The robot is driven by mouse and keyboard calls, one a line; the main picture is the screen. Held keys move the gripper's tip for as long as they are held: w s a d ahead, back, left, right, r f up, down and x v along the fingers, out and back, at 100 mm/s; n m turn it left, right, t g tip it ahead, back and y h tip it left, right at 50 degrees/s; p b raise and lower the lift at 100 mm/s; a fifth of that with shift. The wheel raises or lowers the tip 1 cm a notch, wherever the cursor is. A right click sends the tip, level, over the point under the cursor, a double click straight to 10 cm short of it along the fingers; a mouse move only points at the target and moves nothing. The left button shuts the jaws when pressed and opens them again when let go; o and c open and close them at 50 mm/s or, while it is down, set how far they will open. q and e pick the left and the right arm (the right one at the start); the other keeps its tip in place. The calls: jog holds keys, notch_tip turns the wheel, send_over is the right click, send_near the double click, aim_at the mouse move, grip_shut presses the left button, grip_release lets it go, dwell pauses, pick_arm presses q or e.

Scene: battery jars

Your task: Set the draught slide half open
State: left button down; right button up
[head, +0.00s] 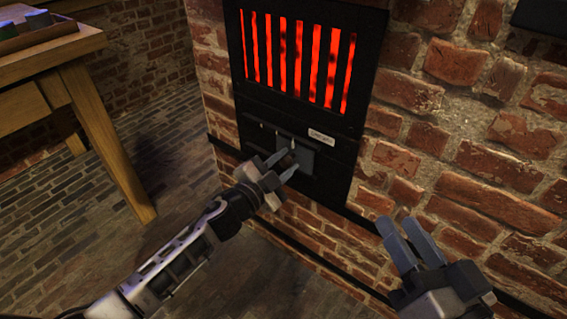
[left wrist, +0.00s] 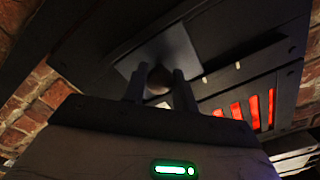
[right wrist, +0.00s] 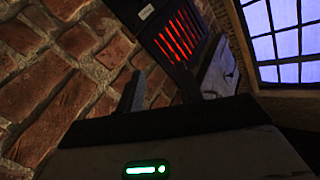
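The draught slide is a grey plate (head: 304,154) in the black iron front below the glowing grate. A round knob on it (left wrist: 158,80) shows in the left wrist view. My left gripper (head: 281,165) is at the slide, with a finger on each side of the knob. The knob fills the gap between the fingers, which looks closed on it. Small pale marks (head: 277,133) and a white label (head: 321,135) sit just above the slide. The fingers hide part of the plate. My right gripper (head: 406,243) is open and empty, low in front of the brick wall.
The red glowing grate (head: 297,60) is directly above the slide. Brick wall (head: 450,150) surrounds the iron front, with a dark rail (head: 340,271) along it below. A wooden table (head: 50,66) stands at the left. The floor between is clear.

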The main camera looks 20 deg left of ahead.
aim_at(278, 148)
pick_arm(q)
jog(key=a, duration=0.1)
jog(key=w+a, duration=0.1)
jog(key=a, duration=0.2)
jog(key=shift+w+a, duration=0.15)
jog(key=shift+w, duration=0.1)
pick_arm(e)
jog(key=shift+s+a+f+m, duration=0.1)
jog(key=shift+s+f+m, duration=0.15)
jog(key=shift+f+m, duration=0.2)
pick_arm(q)
jog(key=c, duration=1.1)
grip_release()
jog(key=shift+s+a+p, duration=0.1)
jog(key=shift+s+p, duration=0.25)
jog(key=p+v, duration=0.3)
jog(key=v, duration=1.2)
jog(key=shift+p, duration=0.35)
pick_arm(e)
jog(key=shift+s+d+f+n+g+h, duration=0.2)
jog(key=shift+f+n+g+h, duration=0.15)
jog(key=shift+f+g+h, duration=0.15)
jog(key=shift+s+d+f+n+g+h, duration=0.1)
jog(key=shift+d+f+n+g+h, duration=0.15)
jog(key=shift+f+g+h, duration=0.2)
pick_arm(q)
jog(key=shift+s+a, duration=0.1)
pick_arm(e)
jog(key=shift+r, duration=0.1)
